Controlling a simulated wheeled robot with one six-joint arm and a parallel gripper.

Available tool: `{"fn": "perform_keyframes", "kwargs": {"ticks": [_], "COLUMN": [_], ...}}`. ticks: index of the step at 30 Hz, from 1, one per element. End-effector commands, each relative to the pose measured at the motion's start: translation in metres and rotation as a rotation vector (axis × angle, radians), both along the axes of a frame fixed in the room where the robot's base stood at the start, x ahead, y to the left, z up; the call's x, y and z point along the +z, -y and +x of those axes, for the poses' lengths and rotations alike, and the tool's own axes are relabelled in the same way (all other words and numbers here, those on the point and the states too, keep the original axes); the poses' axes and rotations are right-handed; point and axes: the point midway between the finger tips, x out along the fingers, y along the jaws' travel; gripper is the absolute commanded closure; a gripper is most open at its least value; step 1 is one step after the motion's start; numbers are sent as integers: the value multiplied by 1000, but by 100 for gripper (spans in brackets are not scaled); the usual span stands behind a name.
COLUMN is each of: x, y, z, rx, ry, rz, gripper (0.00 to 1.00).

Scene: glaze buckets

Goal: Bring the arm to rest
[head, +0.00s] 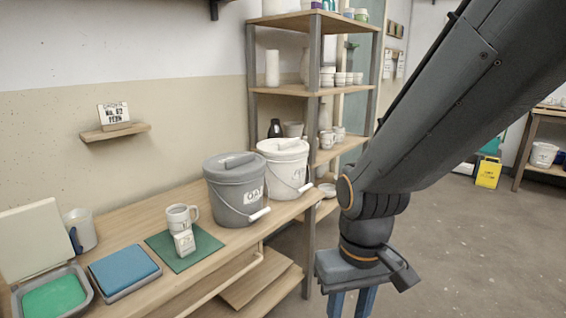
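My arm reaches in from the upper right and bends down in front of the shelf rack. My gripper (351,304) hangs at the bottom edge, right of the workbench and over the floor. Its two blue-grey fingers stand apart with a gap between them, and nothing shows in the gap. The fingertips are cut off by the frame edge. A grey lidded bucket (228,199) and a white lidded bucket (283,165) stand on the workbench (140,213), left of my arm and apart from it.
Blue (123,268) and green (54,298) trays lie left. The shelf rack (312,140) stands behind my arm. Open floor (460,250) lies right.

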Motion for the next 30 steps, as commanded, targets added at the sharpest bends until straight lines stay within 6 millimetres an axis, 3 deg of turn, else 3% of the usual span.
{"fn": "perform_keyframes", "kwargs": {"ticks": [1,13,19,30], "x": [18,83,95,94], "y": [9,66,80,81], "z": [-3,-13,-16,-16], "rx": [-27,-188,-223,-227], "ry": [-2,-8,-9,-9], "rz": [-2,-17,-20,-20], "gripper": [69,69,69,69]}}
